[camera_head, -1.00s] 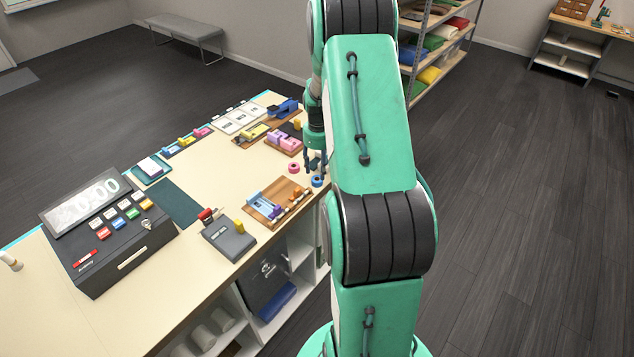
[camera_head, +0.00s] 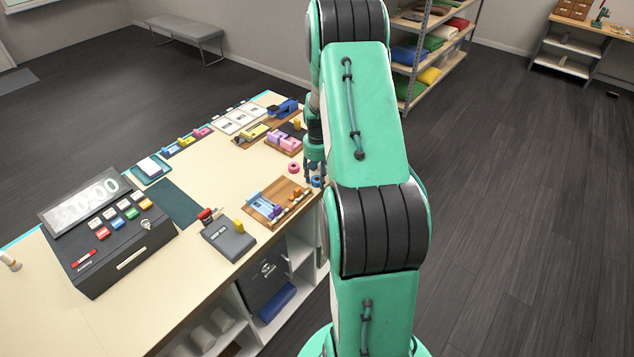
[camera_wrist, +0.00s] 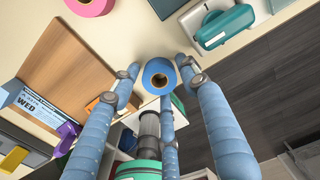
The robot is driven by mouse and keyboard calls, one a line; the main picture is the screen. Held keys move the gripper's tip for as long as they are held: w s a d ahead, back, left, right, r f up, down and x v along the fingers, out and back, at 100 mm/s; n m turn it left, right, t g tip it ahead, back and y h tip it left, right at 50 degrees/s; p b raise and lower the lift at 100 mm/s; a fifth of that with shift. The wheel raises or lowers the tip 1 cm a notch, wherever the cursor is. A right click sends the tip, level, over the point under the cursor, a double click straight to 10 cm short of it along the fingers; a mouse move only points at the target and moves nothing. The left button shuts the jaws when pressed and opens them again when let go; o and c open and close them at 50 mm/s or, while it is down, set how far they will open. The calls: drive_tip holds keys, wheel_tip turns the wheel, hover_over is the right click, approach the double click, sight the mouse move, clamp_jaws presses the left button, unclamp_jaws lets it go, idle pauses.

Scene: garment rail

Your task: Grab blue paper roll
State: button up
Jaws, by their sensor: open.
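The blue paper roll (camera_wrist: 159,77) is a small ring with a brown core, lying near the edge of the cream counter. In the head view the blue roll (camera_head: 316,181) shows partly, beside my arm. My gripper (camera_wrist: 157,84) is open in the wrist view, its blue fingers spread around the roll. One finger is left of the roll, one right and one below. Whether any finger touches it I cannot tell. In the head view my gripper (camera_head: 314,170) is low over the roll and partly hidden by my arm.
A pink roll (camera_head: 293,168) lies left of the blue one. A wooden tray with small items (camera_head: 277,203) is close by. A teal device (camera_wrist: 224,27) stands at upper right in the wrist view. The counter edge drops to shelves and dark floor.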

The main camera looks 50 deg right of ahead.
sight(317, 178)
drive_tip(key=shift+c, duration=0.6)
drive_tip(key=c, duration=0.7)
drive_tip(key=shift+o, duration=0.2)
drive_tip(key=shift+r, duration=0.15)
drive_tip(key=shift+r, duration=0.65)
wheel_tip(317, 178, up, 2)
drive_tip(key=shift+r, duration=0.1)
drive_tip(key=s+a, duration=0.3)
drive_tip(key=s, duration=0.1)
drive_tip(key=s+a, duration=0.3)
drive_tip(key=a, duration=0.1)
drive_tip(key=s+a+r+p, duration=0.1)
drive_tip(key=s+a, duration=0.3)
drive_tip(key=shift+s+r, duration=0.1)
drive_tip(key=shift+s, duration=0.25)
drive_tip(key=shift+c, duration=0.5)
